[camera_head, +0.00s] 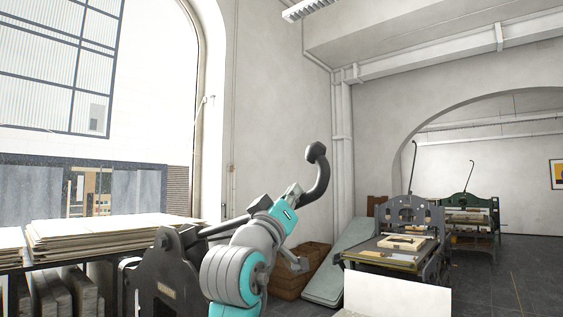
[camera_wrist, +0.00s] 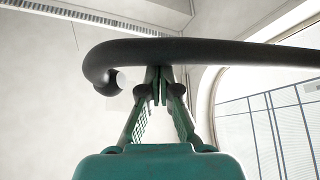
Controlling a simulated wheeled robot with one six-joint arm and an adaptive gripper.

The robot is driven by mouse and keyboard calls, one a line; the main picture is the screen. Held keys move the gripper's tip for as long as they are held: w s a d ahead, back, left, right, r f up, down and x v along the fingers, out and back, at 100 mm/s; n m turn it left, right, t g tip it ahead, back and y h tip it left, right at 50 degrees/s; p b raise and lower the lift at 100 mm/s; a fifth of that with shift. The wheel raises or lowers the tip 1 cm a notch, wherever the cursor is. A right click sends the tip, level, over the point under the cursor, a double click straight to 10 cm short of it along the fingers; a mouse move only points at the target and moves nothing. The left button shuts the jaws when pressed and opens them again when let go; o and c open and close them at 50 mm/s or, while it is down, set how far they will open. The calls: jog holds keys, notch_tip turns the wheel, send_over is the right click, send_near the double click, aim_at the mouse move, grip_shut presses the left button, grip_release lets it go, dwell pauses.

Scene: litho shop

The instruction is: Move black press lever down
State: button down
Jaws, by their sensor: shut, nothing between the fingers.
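The black press lever (camera_head: 321,178) rises in a curve to a rounded knob at its top in the head view. In the wrist view the lever (camera_wrist: 215,51) runs across the top and hooks down at the left end. My gripper (camera_head: 297,188) is beside the curved part of the lever. In the wrist view the fingertips of my gripper (camera_wrist: 160,84) are together, with nothing between them, right at the lever's lower edge. I cannot tell whether they touch it.
A dark press frame (camera_head: 158,281) stands at lower left, beside a table with stacked paper (camera_head: 105,232). Other presses (camera_head: 408,217) stand to the right. Floor is open at far right.

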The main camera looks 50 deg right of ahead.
notch_tip(320, 180, down, 28)
jog(key=s+m+g, duration=0.1)
jog(key=m, duration=0.1)
jog(key=shift+s+m+g, duration=0.2)
jog(key=shift+m+g, duration=0.1)
jog(key=shift+h, duration=0.3)
notch_tip(320, 180, up, 5)
jog(key=w+v, duration=0.2)
jog(key=v, duration=0.8)
jog(key=shift+s+a, duration=0.45)
jog(key=shift+a, duration=0.1)
